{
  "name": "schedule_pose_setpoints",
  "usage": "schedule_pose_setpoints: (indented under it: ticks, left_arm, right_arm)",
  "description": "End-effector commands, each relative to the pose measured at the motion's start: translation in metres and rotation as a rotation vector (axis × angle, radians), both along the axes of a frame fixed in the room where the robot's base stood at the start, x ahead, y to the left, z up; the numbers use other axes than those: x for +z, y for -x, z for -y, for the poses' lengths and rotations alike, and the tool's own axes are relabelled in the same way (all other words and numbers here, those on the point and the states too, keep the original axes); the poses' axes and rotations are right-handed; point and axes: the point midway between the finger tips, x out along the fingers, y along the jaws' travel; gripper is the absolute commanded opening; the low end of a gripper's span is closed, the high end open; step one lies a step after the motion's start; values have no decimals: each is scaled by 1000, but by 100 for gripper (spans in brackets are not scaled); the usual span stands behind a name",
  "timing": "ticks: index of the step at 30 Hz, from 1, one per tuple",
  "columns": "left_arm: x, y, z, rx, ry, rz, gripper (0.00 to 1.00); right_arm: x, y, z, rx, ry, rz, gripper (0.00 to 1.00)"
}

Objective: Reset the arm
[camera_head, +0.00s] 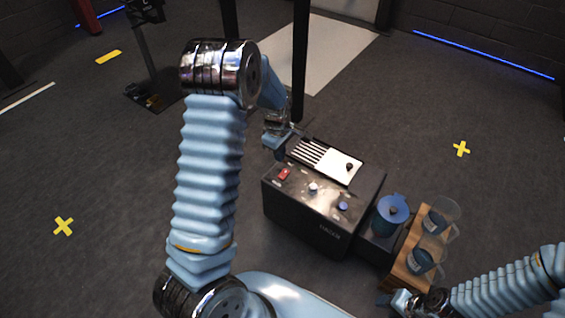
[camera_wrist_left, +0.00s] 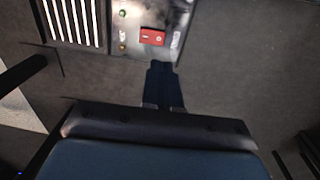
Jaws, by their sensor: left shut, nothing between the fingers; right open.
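My left arm reaches over the floor, and its gripper (camera_head: 284,140) is at the far left corner of the dark box machine (camera_head: 318,232). In the left wrist view the gripper's fingers (camera_wrist_left: 163,68) are together, with nothing between them, and appear just off the box's edge near the red switch (camera_wrist_left: 152,37). The red switch also shows in the head view (camera_head: 284,174). A white button (camera_head: 313,188) and a blue button (camera_head: 343,206) sit along the box's front top. My right gripper (camera_head: 400,300) is at the bottom right, open; its fingertips are small and partly unclear.
A black post (camera_head: 300,60) stands behind.

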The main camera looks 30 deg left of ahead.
Motion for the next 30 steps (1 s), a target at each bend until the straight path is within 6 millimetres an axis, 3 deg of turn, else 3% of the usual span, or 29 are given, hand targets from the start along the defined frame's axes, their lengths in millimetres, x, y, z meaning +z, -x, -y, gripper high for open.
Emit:
schedule_pose_setpoints:
  ticks: [1, 6, 15, 17, 20, 25, 27, 30]
  left_arm:
    - [13, 0, 1, -2, 0, 3, 0]
    - [36, 4, 0, -1, 0, 1, 0]
    - [39, 6, 3, -16, 3, -3, 0]
    - [27, 10, 11, -65, 10, -5, 0]
    - [-11, 26, 39, -241, 39, -3, 0]
    - [-88, 91, 120, -701, 126, 49, 0]
    - [-107, 124, 154, -882, 161, 90, 0]
    - [-119, 167, 191, -1095, 197, 155, 0]
  right_arm:
    - [3, 0, 0, 0, 0, -1, 43]
    - [5, 1, -1, 2, -2, -1, 43]
    - [6, 1, -2, 3, -3, -2, 43]
    - [7, 1, -2, 3, -3, -2, 43]
    - [11, 1, -3, 5, -4, -3, 43]
    - [21, 2, -6, 10, -9, -5, 43]
    - [24, 3, -7, 11, -10, -6, 43]
    - [28, 4, -8, 14, -12, -7, 43]
